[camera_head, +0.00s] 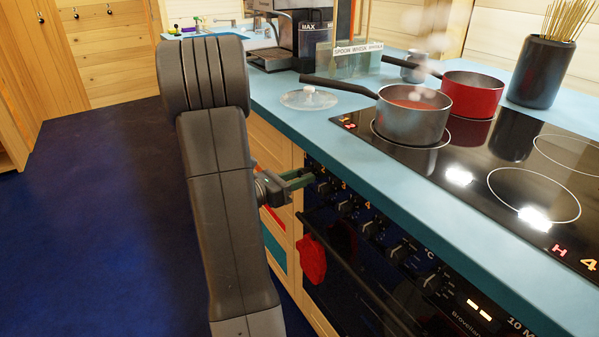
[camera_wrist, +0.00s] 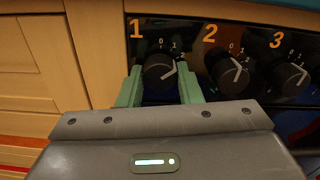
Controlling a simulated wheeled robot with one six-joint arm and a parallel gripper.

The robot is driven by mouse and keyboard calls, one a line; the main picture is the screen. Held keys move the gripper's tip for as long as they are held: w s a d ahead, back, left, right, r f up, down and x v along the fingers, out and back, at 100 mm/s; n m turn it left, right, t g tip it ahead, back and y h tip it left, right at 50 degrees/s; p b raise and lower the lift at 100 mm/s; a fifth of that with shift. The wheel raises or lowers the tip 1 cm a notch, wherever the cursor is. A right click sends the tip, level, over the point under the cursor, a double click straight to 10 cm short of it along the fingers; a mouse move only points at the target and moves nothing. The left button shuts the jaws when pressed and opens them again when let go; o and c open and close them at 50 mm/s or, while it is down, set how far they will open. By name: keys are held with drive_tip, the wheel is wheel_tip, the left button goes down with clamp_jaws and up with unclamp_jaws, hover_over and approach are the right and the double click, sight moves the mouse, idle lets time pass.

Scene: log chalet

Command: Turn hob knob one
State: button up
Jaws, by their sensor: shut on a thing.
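Hob knob one (camera_wrist: 160,72) is a round black knob under an orange 1 on the black oven panel in the wrist view. Its white pointer line points up and to the right, toward the 2 mark. My gripper (camera_wrist: 160,85) has its green fingers on the knob's left and right sides and is shut on it. In the head view, my gripper (camera_head: 300,178) reaches the leftmost end of the knob row; the knob itself is mostly hidden there by the fingers.
Knob two (camera_wrist: 232,68) and knob three (camera_wrist: 288,76) sit close to the right. Above is the blue worktop (camera_head: 345,150) with a steel pan (camera_head: 412,120) and a red pot (camera_head: 473,98) on the black hob (camera_head: 470,185). A red cloth (camera_head: 311,258) hangs below the knobs.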

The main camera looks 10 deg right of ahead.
drive_tip(key=n+p, duration=0.4)
drive_tip(key=p, duration=0.1)
drive_tip(key=n+p, duration=0.2)
drive_tip(key=p, duration=0.1)
drive_tip(key=shift+s+r, duration=0.1)
drive_tip(key=shift+r, duration=0.2)
drive_tip(key=n+p, duration=0.4)
drive_tip(key=shift+f+p, duration=0.15)
drive_tip(key=shift+p, duration=0.15)
drive_tip(key=shift+f+n, duration=0.1)
drive_tip(key=shift+n, duration=0.2)
drive_tip(key=o, duration=1)
drive_tip(key=v, duration=1.3)
drive_tip(key=shift+s+a, duration=0.1)
drive_tip(key=shift+a, duration=0.3)
drive_tip(key=shift+d, duration=0.15)
